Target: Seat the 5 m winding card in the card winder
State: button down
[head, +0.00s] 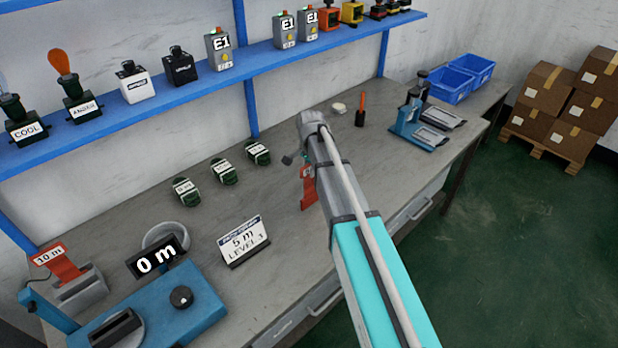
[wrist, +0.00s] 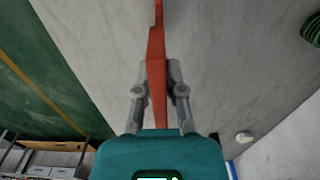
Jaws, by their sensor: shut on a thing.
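My gripper (wrist: 158,88) is shut on a red card (wrist: 157,60), seen nearly edge-on in the wrist view between the two fingers. In the head view the red card (head: 308,188) hangs upright beside my arm, above or at the bench; I cannot tell if it touches. Its label is not readable, and my arm hides part of it and the fingers. The blue card winder (head: 203,308) is at the lower left, with a black knob, a "0 m" display (head: 157,258) and a dark holder on a light disc (head: 117,328), partly cut off by the frame.
A red "10 m" card (head: 60,263) stands in a grey rack (head: 82,290) left of the winder. Several green coils (head: 224,171) lie behind. A blue press (head: 418,130) is at right.

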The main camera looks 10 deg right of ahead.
jog(key=shift+f+b, duration=0.3)
jog(key=shift+f, duration=0.4)
jog(key=c, duration=0.7)
grip_release()
jog(key=shift+r, duration=0.2)
notch_tip(320, 180, up, 12)
jog(key=p, duration=1.2)
